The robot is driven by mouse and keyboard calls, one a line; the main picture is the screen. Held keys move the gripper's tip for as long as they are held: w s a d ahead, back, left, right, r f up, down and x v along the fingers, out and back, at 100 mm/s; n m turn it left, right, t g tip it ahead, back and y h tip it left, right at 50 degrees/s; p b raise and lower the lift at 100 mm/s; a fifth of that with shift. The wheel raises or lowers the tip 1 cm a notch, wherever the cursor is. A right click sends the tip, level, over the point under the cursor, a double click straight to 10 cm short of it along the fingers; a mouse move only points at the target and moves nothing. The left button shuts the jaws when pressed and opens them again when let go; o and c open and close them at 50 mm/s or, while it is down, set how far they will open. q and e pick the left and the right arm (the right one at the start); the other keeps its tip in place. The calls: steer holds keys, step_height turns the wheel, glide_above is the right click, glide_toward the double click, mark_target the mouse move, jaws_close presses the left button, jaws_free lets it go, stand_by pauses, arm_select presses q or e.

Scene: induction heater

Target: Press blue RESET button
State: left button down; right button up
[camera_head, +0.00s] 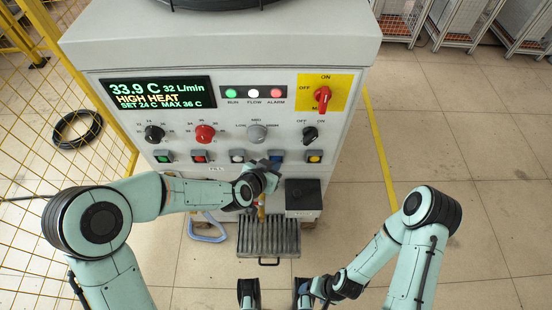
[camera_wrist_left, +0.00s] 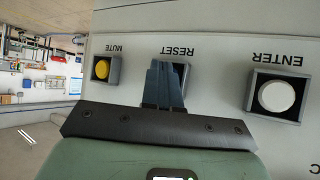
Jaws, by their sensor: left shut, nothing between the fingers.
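The blue RESET button (camera_head: 277,153) sits in a square grey housing in the panel's lower row, between the white and yellow buttons. My left gripper (camera_head: 273,164) is shut and empty, its fingertips over this button. In the left wrist view, upside down, the shut fingers (camera_wrist_left: 164,70) stand under the RESET label and hide most of the button; part of its housing (camera_wrist_left: 184,72) shows beside them. I cannot tell whether the fingertips touch the button. My right arm is low at the right; its gripper end (camera_head: 304,289) is unclear.
The yellow MUTE button (camera_head: 314,156) and white ENTER button (camera_head: 237,156) flank it. Knobs, including a grey one (camera_head: 257,133), sit above. A dark box (camera_head: 303,196) and a slatted tray (camera_head: 269,239) are below the panel.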

arm_select(q)
steer(key=shift+w, duration=0.25)
stand_by(0.3)
steer(key=shift+s, duration=0.85)
steer(key=s+b, duration=0.1)
steer(key=s, duration=0.4)
steer(key=shift+s, duration=0.1)
stand_by(0.7)
